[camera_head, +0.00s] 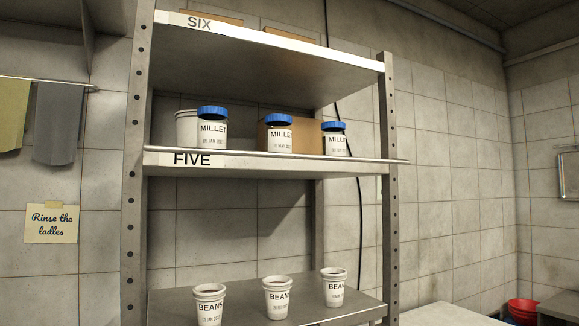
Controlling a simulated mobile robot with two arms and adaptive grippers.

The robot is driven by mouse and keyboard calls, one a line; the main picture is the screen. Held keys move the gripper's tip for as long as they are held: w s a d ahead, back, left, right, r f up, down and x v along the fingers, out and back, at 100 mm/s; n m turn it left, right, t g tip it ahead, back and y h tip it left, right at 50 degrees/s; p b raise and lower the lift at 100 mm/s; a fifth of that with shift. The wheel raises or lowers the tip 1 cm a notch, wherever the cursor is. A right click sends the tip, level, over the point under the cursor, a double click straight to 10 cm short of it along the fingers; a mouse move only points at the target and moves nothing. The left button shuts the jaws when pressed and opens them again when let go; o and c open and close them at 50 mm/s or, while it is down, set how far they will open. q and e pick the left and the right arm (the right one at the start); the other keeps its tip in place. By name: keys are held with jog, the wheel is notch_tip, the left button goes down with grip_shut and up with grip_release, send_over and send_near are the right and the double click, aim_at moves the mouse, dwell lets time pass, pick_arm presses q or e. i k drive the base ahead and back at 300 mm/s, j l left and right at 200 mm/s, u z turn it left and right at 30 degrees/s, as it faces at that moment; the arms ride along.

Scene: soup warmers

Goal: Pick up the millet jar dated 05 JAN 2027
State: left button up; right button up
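Three millet jars with blue lids stand upright on the shelf labelled FIVE. The left jar (212,130) has a label with a small date line that seems to include JAN. The middle jar (279,136) has a date line that seems to read MAY. The right jar (334,140) has a date line too small to read surely. I cannot read any full date with certainty. Neither of my grippers is in view.
Shelf FIVE (300,162) has a raised metal front edge. A white container (186,128) and a cardboard box (262,136) stand behind the jars. Shelf SIX (290,50) is above. Three beans cups (277,299) stand on the lower shelf (240,312). A rack post (390,200) bounds the right.

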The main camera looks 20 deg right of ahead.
aim_at(212, 127)
jog(key=l, duration=0.85)
jog(key=l+u, duration=0.15)
jog(key=l, duration=0.65)
jog(key=k, duration=0.05)
